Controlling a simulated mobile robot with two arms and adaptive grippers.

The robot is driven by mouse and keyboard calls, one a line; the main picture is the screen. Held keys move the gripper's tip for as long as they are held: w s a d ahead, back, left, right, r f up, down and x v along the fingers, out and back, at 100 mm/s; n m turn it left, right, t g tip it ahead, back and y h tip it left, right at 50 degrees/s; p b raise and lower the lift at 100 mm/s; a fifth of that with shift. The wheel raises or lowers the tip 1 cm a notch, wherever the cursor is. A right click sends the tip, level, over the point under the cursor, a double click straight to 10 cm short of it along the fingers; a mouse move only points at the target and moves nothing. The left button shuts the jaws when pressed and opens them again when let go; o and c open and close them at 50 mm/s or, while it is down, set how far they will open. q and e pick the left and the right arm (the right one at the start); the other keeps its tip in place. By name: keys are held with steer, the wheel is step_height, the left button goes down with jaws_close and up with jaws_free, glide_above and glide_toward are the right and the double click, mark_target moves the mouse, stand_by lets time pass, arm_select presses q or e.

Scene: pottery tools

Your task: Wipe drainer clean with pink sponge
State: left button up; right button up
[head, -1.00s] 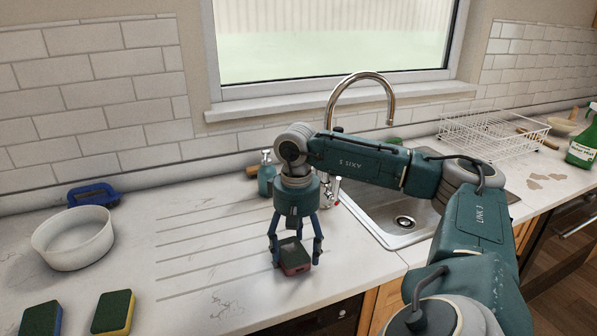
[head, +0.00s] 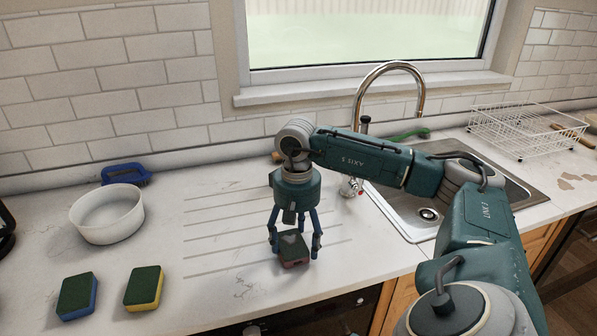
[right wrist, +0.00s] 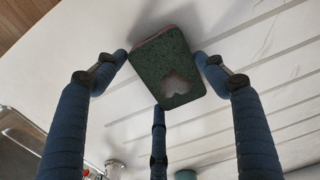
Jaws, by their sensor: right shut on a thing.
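The pink sponge (head: 294,263) has a dark green top with a pale patch and a pink lower side. My right gripper (head: 295,246) points down and is shut on it, at the right end of the drainer (head: 225,243), low over the counter. The drainer is a set of parallel grooves in the white worktop left of the sink. The right wrist view shows the sponge (right wrist: 168,68) between the blue fingers (right wrist: 163,85), with grooves behind it. Thin dark marks (head: 243,288) lie on the worktop near the front grooves. My left gripper is not seen.
The sink (head: 428,214) and its tap (head: 420,90) are on the right, partly behind my right arm. A white wire rack (head: 515,130) stands beyond.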

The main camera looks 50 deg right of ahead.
steer(key=shift+s+d+f+b, duration=0.15)
steer(key=shift+s+d+b, duration=0.2)
steer(key=shift+d, duration=0.2)
steer(key=shift+s+d+b, duration=0.3)
steer(key=shift+s+d, duration=0.15)
steer(key=shift+d, duration=0.25)
steer(key=shift+s+d+b, duration=0.3)
steer(key=shift+s+d, duration=0.1)
steer(key=shift+d, duration=0.3)
steer(key=shift+s+d+b, duration=0.3)
steer(key=shift+s+d, duration=0.15)
steer(key=shift+d, duration=0.25)
steer(key=shift+a, duration=0.1)
steer(key=shift+w+a+p, duration=0.45)
steer(key=shift+a+p, duration=0.2)
steer(key=shift+a, duration=0.15)
steer(key=shift+w+a, duration=0.4)
steer(key=shift+a, duration=0.15)
